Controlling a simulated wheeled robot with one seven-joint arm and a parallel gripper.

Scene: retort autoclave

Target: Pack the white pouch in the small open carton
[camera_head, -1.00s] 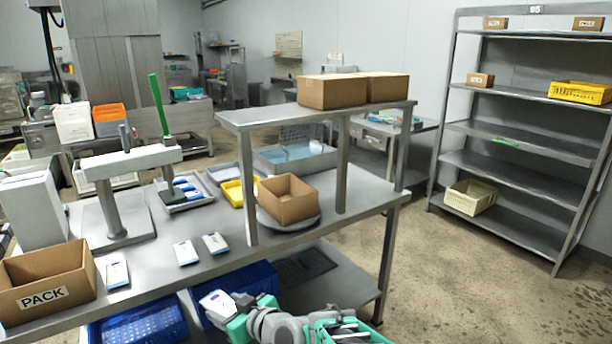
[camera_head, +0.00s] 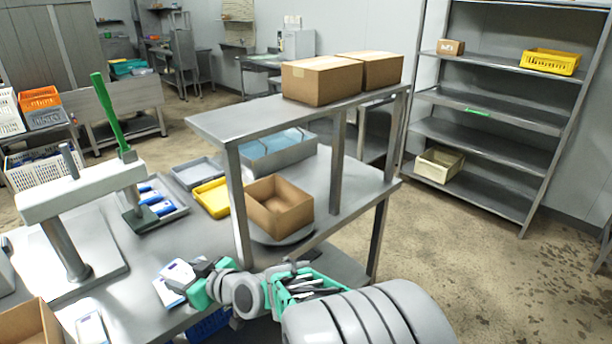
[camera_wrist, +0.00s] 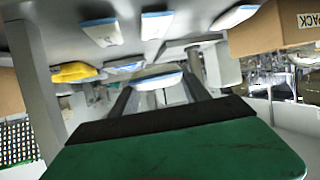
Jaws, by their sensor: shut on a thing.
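My gripper (camera_head: 205,277) is shut on a white pouch (camera_head: 178,272), held over the front of the steel table. In the wrist view the held pouch (camera_wrist: 158,81) shows edge-on between the fingers. Two open brown cartons are in view. One carton (camera_head: 280,207) sits on a round turntable under the raised shelf, to the right of my gripper; its inside looks empty. The other carton (camera_head: 30,325) is cut off at the lower left; its PACK label shows in the wrist view (camera_wrist: 308,20). Another white pouch (camera_head: 91,328) lies on the table near it.
The raised shelf (camera_head: 215,125) and its front post (camera_head: 240,205) stand close to the turntable carton. Two closed boxes (camera_head: 320,80) rest on top. A yellow tray (camera_head: 211,198), a sealer with a green handle (camera_head: 110,110) and a grey tray of pouches stand behind.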

